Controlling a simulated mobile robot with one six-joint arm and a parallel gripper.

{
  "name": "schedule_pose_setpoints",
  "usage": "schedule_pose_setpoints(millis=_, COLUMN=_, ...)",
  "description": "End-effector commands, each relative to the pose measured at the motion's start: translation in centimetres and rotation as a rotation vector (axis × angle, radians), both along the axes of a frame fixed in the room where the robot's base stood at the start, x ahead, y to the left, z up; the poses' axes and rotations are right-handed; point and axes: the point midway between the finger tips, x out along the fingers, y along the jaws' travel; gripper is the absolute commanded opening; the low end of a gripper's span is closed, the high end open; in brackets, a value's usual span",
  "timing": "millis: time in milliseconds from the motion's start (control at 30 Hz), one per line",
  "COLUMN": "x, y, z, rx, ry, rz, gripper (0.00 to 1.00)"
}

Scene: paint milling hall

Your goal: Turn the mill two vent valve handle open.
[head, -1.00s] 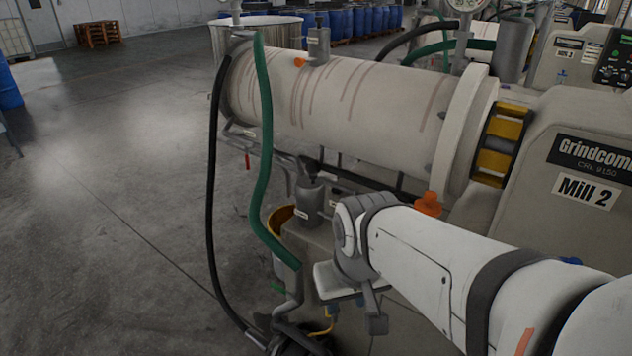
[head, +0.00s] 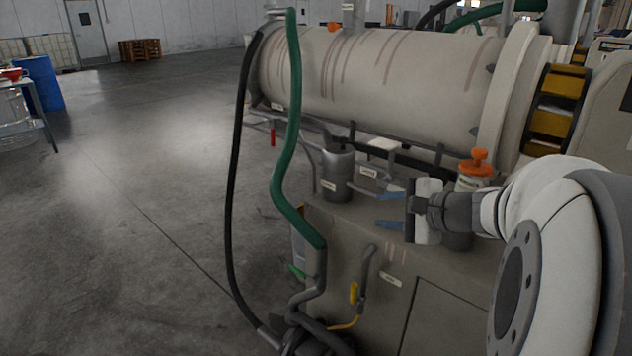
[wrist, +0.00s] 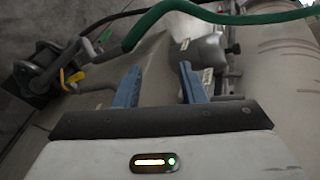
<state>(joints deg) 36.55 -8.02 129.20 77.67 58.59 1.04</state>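Mill two is the big cream horizontal cylinder (head: 390,75) with brown drip streaks. I cannot tell for sure which handle is the vent valve's, as the small labels are unreadable. A yellow handle (head: 354,292) hangs upright on a grey pipe low on the machine's base; a yellow handle also shows in the wrist view (wrist: 76,77).
A green hose (head: 294,120) and a black hose (head: 234,170) hang left of the base (head: 440,285). A grey canister (head: 338,172) stands just left of my fingers. Open floor (head: 110,220) lies to the left, with a blue drum (head: 40,84) beyond.

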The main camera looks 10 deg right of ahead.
Motion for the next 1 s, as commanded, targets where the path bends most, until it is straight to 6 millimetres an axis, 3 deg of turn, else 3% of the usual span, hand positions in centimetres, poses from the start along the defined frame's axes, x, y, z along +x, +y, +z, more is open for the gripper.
schedule_pose_setpoints(millis=33, x=0.7, y=-2.4, z=-1.3, rx=0.06, ry=-0.034, rz=-0.078, gripper=0.37)
schedule_pose_setpoints(millis=100, x=1.5, y=-4.8, z=-1.0, rx=0.125, ry=-0.08, rz=-0.157, gripper=0.37)
schedule_pose_setpoints(millis=200, x=1.9, y=-7.1, z=-0.6, rx=0.186, ry=-0.126, rz=-0.229, gripper=0.37)
schedule_pose_setpoints(millis=300, x=2.4, y=-8.1, z=-0.3, rx=0.212, ry=-0.148, rz=-0.261, gripper=0.37)
schedule_pose_setpoints(millis=700, x=7.7, y=-6.4, z=-1.5, rx=0.217, ry=-0.149, rz=-0.264, gripper=0.37)
schedule_pose_setpoints(millis=1000, x=9.4, y=-6.0, z=-1.7, rx=0.216, ry=-0.15, rz=-0.267, gripper=0.37)
